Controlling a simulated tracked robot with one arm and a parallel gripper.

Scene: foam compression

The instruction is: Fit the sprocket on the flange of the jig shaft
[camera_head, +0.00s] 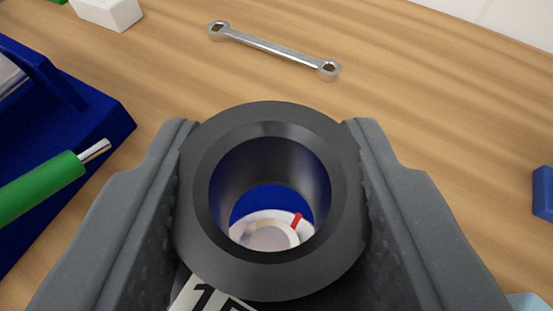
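My gripper (270,125) is shut on a dark grey ring (190,190) with a wide round bore, one finger on each side of it. No teeth show on the ring, so I cannot tell if it is the sprocket. Through the bore I see a blue surface (265,200) and a pale round part (265,232) with a red mark. I cannot tell if this pale part is the jig shaft or its flange. It sits off centre, low in the opening. Whether the ring touches anything below is hidden.
A steel wrench (273,47) lies on the wooden table (400,100) ahead. A blue tray (100,120) is at the left, with a green-handled tool (40,188). A white block (108,10) is at the top left, a blue object (543,193) at the right edge.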

